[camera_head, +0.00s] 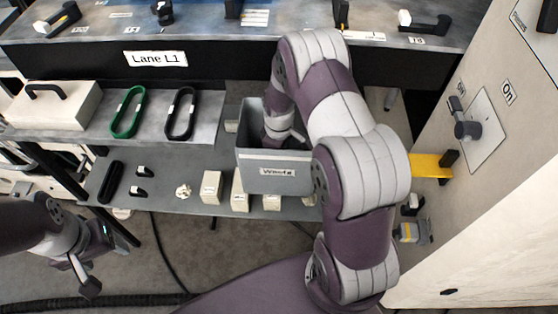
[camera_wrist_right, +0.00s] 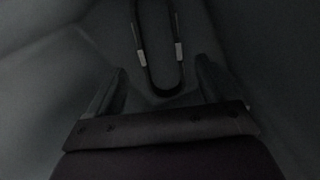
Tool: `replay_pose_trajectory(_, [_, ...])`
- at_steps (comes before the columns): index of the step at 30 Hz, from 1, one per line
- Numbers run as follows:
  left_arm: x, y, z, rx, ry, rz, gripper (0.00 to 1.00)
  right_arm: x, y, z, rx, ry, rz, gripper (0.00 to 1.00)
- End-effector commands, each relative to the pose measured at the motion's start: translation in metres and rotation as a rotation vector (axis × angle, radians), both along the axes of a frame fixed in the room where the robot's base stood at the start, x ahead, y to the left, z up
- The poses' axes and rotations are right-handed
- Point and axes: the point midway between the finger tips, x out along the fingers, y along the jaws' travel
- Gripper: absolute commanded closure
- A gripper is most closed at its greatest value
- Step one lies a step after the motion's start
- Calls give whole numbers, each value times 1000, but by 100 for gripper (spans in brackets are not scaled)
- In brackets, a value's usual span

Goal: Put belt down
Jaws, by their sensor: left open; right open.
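A dark belt (camera_wrist_right: 142,70) forms a narrow loop with two pale tags on the floor of the dark space in the right wrist view. My right gripper (camera_wrist_right: 162,82) is open, its fingers apart on either side of the loop's near end; I cannot tell whether they touch it. In the head view my right arm reaches down into the grey waste bin (camera_head: 262,184), and its fingers and this belt are hidden there. My left gripper (camera_head: 84,268) hangs empty and open at the lower left, clear of the shelves.
A green belt (camera_head: 117,128) and a black belt (camera_head: 171,128) lie on the upper shelf (camera_head: 150,127). Small boxes (camera_head: 211,187) and a dark loop (camera_head: 111,182) are on the lower shelf. A cabinet (camera_head: 480,215) with a switch stands right.

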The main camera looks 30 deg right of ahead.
Motion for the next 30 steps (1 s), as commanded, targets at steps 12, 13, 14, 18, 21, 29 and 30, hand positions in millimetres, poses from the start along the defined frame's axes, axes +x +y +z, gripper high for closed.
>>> replay_pose_trajectory(12, [0, 0, 8, 0, 0, 0, 32, 0, 0, 76, 0, 0, 0, 16])
replay_pose_trajectory(13, [0, 0, 8, 0, 0, 0, 32, 0, 0, 76, 0, 1, 0, 16])
replay_pose_trajectory(14, [0, 0, 8, 0, 0, 0, 32, -1, 0, 77, 0, 1, 0, 16])
replay_pose_trajectory(18, [0, 0, 8, 0, 0, 0, 32, -1, 0, 76, 0, 1, 0, 16])
replay_pose_trajectory(21, [0, 0, 8, 0, 0, 0, 32, 0, 0, 76, 0, 1, 0, 16])
replay_pose_trajectory(29, [0, 0, 8, 0, 0, 0, 32, 0, 0, 76, 0, 1, 0, 16])
replay_pose_trajectory(30, [0, 0, 8, 0, 0, 0, 32, 0, 0, 76, 0, 1, 0, 16])
